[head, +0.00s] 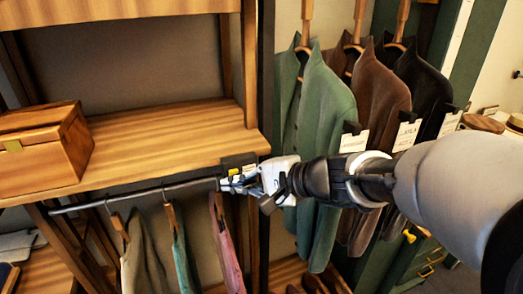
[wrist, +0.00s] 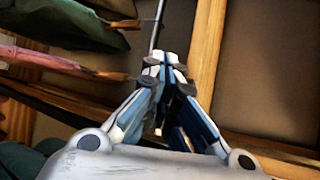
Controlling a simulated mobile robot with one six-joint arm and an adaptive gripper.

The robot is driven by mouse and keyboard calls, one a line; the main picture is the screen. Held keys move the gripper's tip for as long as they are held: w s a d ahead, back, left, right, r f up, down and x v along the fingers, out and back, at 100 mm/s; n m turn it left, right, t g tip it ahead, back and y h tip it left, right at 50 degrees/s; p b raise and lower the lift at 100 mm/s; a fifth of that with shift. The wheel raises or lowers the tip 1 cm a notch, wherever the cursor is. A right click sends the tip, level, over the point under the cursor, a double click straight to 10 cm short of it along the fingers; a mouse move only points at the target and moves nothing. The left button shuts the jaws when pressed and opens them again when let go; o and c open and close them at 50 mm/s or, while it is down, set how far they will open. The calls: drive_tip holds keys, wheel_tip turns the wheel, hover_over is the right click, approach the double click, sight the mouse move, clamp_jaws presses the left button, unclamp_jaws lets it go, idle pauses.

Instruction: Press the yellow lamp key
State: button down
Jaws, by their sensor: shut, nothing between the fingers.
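A small dark panel (head: 238,160) sits at the front edge of the wooden shelf, beside the dark upright. A small yellow spot (head: 234,171) shows at its lower part, right by my fingertips; it may be the yellow lamp key, but it is too small to be sure. My gripper (head: 228,183) is shut and empty, with its tips at the panel. I cannot tell whether they touch it. In the wrist view the closed fingers (wrist: 165,62) point towards the rail, and no yellow key shows there.
A hanging rail (head: 150,193) with several garments runs below the shelf (head: 165,135). A wooden box (head: 42,148) with a brass clasp stands on the shelf's left. Green, brown and black jackets (head: 325,110) with tags hang close behind my arm.

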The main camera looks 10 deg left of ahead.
drive_tip(key=shift+w+a, duration=0.1)
drive_tip(key=shift+w, duration=0.05)
drive_tip(key=shift+w+a, duration=0.15)
drive_tip(key=shift+w, duration=0.05)
idle(0.3)
drive_tip(key=shift+s+b, duration=0.1)
drive_tip(key=shift+b, duration=0.35)
drive_tip(key=shift+s+d, duration=0.25)
drive_tip(key=s+d+b, duration=0.2)
drive_tip(key=s, duration=0.1)
drive_tip(key=s+d+b, duration=0.1)
drive_tip(key=s, duration=0.1)
idle(0.5)
